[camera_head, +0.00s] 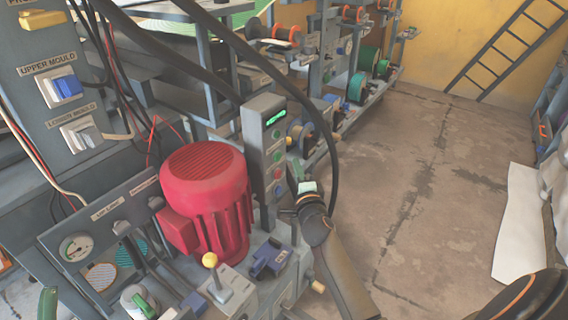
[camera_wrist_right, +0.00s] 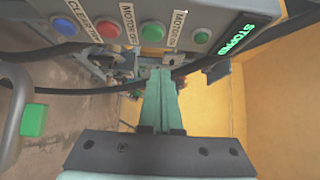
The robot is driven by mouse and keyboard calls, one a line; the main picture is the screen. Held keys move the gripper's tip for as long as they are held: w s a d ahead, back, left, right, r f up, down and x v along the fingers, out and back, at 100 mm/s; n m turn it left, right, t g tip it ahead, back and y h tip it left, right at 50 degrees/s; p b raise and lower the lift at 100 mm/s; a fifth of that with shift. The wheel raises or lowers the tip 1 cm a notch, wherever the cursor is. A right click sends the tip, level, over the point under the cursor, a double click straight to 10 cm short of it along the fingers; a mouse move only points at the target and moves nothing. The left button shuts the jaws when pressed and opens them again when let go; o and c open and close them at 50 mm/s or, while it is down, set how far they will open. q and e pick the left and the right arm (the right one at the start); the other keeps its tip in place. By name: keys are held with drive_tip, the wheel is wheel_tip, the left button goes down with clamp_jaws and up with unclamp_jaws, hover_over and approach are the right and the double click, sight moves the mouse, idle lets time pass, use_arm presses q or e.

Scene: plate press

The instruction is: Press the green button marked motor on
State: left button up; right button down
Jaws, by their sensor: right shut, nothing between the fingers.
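The green motor on button (camera_head: 277,156) is on the grey control box beside the red motor. It also shows in the right wrist view (camera_wrist_right: 152,31), beside the label reading motor on. A red button (camera_wrist_right: 107,29) and a blue button (camera_wrist_right: 63,26) are on one side of it, and another green round element (camera_wrist_right: 200,36) is on the other, by a green display reading stopped. My right gripper (camera_head: 307,187) is beside the lower part of the box in the head view. Its teal fingers (camera_wrist_right: 160,72) are shut and empty, apart from the button. My left gripper is out of view.
The red motor (camera_head: 205,190) stands left of the box. A black cable (camera_head: 322,120) loops down close to the box and gripper, and crosses behind the fingers in the wrist view. A yellow-knobbed lever (camera_head: 210,260) is below.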

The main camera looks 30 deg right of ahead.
sight(277, 156)
drive_tip(key=w+b, duration=0.1)
drive_tip(key=w, duration=0.1)
drive_tip(key=w+a+b, duration=0.1)
drive_tip(key=w, duration=0.2)
idle(0.3)
